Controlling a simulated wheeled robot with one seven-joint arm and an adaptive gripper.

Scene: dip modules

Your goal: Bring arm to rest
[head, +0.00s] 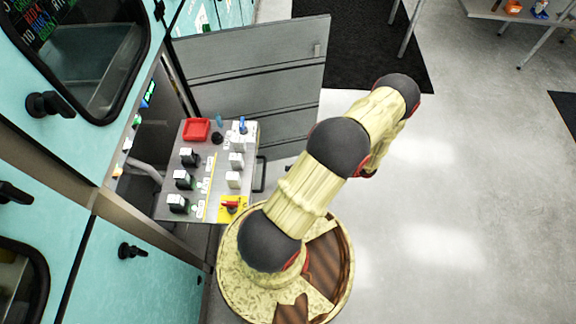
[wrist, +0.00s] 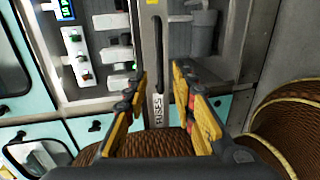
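My gripper (wrist: 160,82) shows in the wrist view with its two yellow-padded fingers spread apart. Nothing is between the fingers. It points toward a grey vertical strip marked "FUSES" (wrist: 158,108), but the gap to it is hard to judge. In the head view my arm (head: 312,190) rises from its round base and leans to the upper right over the floor. The gripper itself is not clearly visible there.
An open grey door (head: 250,70) stands behind.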

